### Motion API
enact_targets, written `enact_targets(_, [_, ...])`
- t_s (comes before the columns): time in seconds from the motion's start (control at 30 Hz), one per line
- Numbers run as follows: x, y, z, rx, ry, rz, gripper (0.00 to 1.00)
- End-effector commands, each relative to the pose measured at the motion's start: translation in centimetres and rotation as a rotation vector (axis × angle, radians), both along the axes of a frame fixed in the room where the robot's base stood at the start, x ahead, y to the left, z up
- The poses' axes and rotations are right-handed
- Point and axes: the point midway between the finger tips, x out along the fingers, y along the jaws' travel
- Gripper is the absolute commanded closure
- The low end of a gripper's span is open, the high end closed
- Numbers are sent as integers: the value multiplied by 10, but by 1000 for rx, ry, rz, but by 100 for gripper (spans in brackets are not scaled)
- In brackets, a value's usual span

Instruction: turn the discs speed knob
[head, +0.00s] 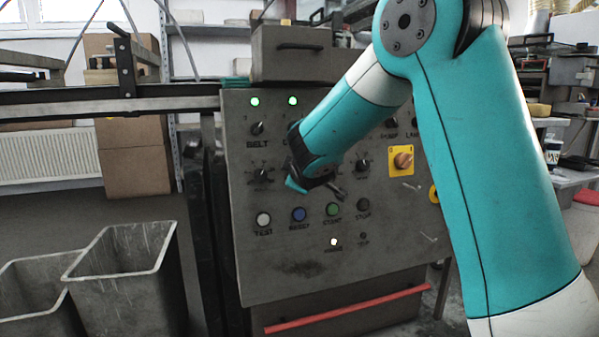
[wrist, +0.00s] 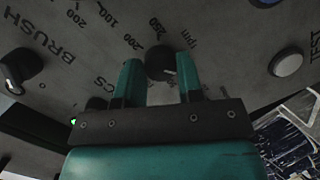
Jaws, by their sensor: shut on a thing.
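My gripper (wrist: 160,72) is shut on a round dark knob (wrist: 161,60) on the grey panel, one teal finger at each side of it. The wrist view shows printed marks up to 250 and "rpm" around the knob, with a pale line on its face. The letters "CS" stand beside it; the rest of that label is hidden. In the head view my gripper (head: 294,184) is close against the middle left of the panel (head: 290,277) and hides the held knob.
A white TEST button (head: 263,219) and blue (head: 298,214) and green (head: 333,209) buttons sit below. The BELT knob (head: 257,128) is above left, and a yellow-backed switch (head: 402,160) is to the right. Grey bins (head: 125,275) stand left on the floor.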

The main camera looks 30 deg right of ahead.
Motion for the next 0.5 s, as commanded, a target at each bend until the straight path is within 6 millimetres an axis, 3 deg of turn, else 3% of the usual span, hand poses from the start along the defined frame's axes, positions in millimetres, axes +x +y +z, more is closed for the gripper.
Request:
enact_targets(0.03, [0,0,0,-1,0,0,90])
enact_targets(0.07, [0,0,0,-1,0,0,59])
enact_targets(0.13, [0,0,0,-1,0,0,43])
enact_targets(0.5, [-4,2,3,1,0,1,41])
